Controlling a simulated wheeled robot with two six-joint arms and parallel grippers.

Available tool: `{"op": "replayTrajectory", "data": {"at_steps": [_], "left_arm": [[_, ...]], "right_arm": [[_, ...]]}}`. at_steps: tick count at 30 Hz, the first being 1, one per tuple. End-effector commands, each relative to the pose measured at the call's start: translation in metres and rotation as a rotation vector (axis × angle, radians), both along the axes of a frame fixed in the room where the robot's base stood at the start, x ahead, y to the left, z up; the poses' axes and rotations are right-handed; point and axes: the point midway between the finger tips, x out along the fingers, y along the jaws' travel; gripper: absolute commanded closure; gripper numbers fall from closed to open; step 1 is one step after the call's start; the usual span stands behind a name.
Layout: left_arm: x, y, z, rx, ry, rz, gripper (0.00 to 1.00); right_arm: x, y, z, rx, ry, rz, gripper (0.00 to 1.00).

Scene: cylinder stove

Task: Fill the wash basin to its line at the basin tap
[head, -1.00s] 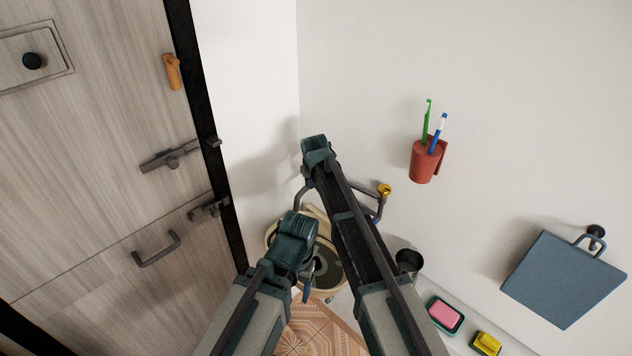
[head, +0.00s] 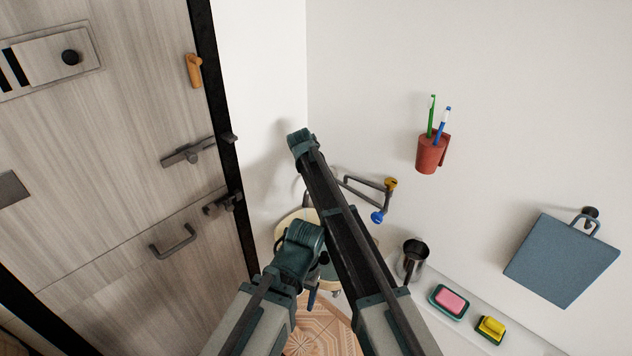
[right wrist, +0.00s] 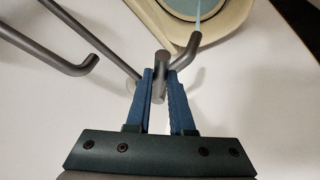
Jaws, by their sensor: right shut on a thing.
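The cream wash basin (head: 290,222) stands in the corner in the head view, mostly hidden behind my arms. Its rim (right wrist: 225,25) and blue-green inside show in the right wrist view. A thin pale-blue stream (right wrist: 198,12) runs from the tip of the grey basin tap (right wrist: 186,52) over the basin. My right gripper (right wrist: 158,82) is shut on the tap's short grey stub. The water level and fill line cannot be made out. My left gripper (head: 312,294) hangs low in front of the basin; its jaw opening is unclear.
A wall fitting with a yellow knob (head: 391,184) and blue knob (head: 377,217) is beside my right arm. A metal mug (head: 413,258), pink soap (head: 452,301) and yellow sponge (head: 492,327) stand on the right ledge. A wooden door (head: 110,150) is at left.

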Motion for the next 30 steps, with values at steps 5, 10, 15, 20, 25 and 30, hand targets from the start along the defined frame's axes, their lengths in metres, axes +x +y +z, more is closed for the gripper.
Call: {"op": "replayTrajectory", "data": {"at_steps": [5, 10, 15, 20, 25, 30], "left_arm": [[0.000, 0.000, 0.000, 0.000, 0.000, 0.000, 0.30], [0.000, 0.000, 0.000, 0.000, 0.000, 0.000, 0.30], [0.000, 0.000, 0.000, 0.000, 0.000, 0.000, 0.30], [0.000, 0.000, 0.000, 0.000, 0.000, 0.000, 0.30], [0.000, 0.000, 0.002, 0.000, 0.000, 0.000, 0.30], [0.000, 0.000, 0.011, 0.000, 0.000, -0.001, 0.30]], "right_arm": [[0.000, 0.000, 0.000, 0.000, -0.001, 0.000, 1.00], [0.000, 0.000, 0.000, 0.000, -0.001, 0.001, 0.76], [0.000, 0.000, 0.000, 0.000, 0.000, 0.001, 0.49], [0.000, 0.000, 0.000, 0.000, 0.000, 0.001, 0.49], [0.000, 0.000, 0.002, 0.000, 0.000, 0.000, 0.49], [-0.003, -0.003, 0.012, 0.000, 0.000, 0.000, 0.49]]}}
